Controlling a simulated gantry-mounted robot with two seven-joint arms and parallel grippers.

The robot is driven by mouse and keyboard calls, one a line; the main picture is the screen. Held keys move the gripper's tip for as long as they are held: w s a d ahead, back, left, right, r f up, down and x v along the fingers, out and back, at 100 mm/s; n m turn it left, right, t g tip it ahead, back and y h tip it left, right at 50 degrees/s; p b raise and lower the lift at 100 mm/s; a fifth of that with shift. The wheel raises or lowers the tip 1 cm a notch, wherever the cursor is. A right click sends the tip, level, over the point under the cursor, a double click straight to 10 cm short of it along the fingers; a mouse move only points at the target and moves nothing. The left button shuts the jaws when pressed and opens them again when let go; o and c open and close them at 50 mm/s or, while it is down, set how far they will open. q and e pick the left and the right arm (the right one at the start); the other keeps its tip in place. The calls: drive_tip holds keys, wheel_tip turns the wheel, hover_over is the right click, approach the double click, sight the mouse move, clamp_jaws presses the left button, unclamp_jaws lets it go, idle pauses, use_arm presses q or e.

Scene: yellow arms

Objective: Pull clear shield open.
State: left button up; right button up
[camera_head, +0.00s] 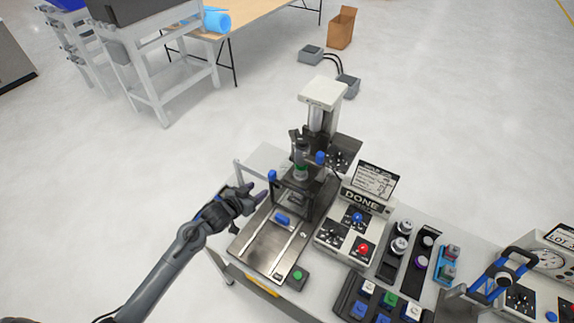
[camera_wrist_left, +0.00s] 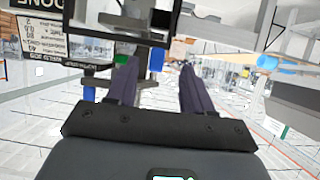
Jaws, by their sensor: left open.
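The clear shield (camera_head: 292,201) appears as a see-through pane in a dark frame at the front of the press (camera_head: 318,118). Its exact edges are hard to make out. In the left wrist view a dark frame (camera_wrist_left: 68,17) with a clear opening crosses the top. A blue knob (camera_head: 272,175) stands at the shield's upper left. My left gripper (camera_head: 262,192) is open and empty, just left of the shield and knob, apart from them as far as I can tell. Its two fingers (camera_wrist_left: 158,75) point toward the frame in the left wrist view. My right gripper is not in view.
A metal plate (camera_head: 262,247) with a blue block (camera_head: 283,219) lies before the press. A green button (camera_head: 298,275) sits at its front right. A control box (camera_head: 350,231) and part trays (camera_head: 386,299) fill the right.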

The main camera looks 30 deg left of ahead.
sight(275, 172)
use_arm(q)
drive_tip(key=shift+t, duration=0.3)
drive_tip(key=w, duration=0.3)
drive_tip(key=w+f, duration=0.1)
drive_tip(key=w, duration=0.7)
drive_tip(key=shift+w+a+f, duration=0.15)
drive_tip(key=shift+w+f, duration=0.1)
drive_tip(key=shift+f, duration=0.1)
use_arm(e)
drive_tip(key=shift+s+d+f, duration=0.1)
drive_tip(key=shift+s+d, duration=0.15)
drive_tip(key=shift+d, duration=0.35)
use_arm(q)
drive_tip(key=shift+c, duration=0.3)
clamp_jaws()
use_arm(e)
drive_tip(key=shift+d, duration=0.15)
